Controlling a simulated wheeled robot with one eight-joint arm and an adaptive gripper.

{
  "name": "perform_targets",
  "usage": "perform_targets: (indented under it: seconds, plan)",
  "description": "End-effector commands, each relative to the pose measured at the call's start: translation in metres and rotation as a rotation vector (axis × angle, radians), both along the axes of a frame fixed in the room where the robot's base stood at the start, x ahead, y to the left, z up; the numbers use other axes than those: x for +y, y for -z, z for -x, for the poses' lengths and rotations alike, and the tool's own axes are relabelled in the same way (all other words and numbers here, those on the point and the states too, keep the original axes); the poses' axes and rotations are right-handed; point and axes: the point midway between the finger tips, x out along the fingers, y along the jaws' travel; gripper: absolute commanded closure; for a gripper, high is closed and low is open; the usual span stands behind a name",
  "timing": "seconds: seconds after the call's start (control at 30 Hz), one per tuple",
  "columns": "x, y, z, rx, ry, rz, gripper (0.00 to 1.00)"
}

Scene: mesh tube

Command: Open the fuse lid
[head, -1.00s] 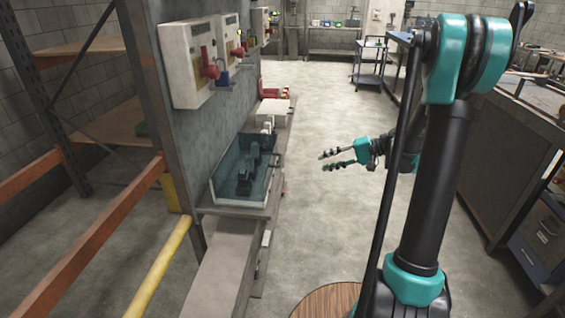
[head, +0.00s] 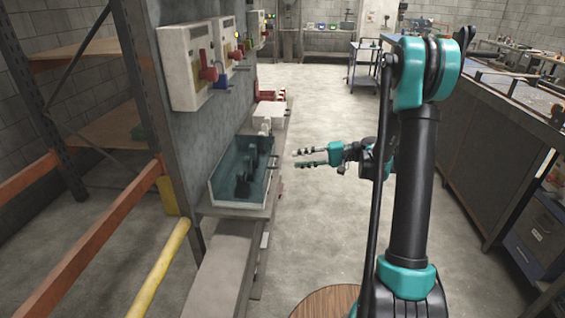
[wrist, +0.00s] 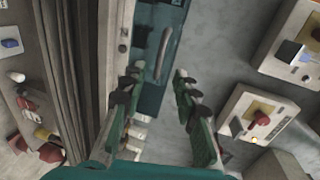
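The fuse box (head: 228,206) sits on a ledge along the grey wall panel, with a see-through teal lid (head: 225,168) over dark parts inside. The lid looks closed. A small bar handle (head: 276,161) is on its right side. In the wrist view the teal lid (wrist: 152,98) and its pale handle (wrist: 163,52) lie ahead of the fingers. My gripper (head: 297,158) is to the right of the box, pointing at the handle, a short gap away. In the wrist view my gripper (wrist: 160,74) has its fingers apart with nothing between them.
Switch boxes with red and blue handles (head: 209,73) stick out from the panel above the fuse box. White and red items (head: 270,112) stand farther along the ledge. A yellow pipe (head: 160,270) and orange rack beams are at left. The floor at right of the ledge is clear.

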Motion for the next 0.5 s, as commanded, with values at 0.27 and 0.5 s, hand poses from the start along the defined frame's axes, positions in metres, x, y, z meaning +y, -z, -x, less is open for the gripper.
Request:
perform_targets:
  seconds: [0.27, 0.5]
  plan:
    - [0.049, 0.01, -0.001, -0.001, -0.002, 0.0, 0.7]
    - [0.068, 0.015, -0.002, 0.0, -0.001, 0.0, 0.7]
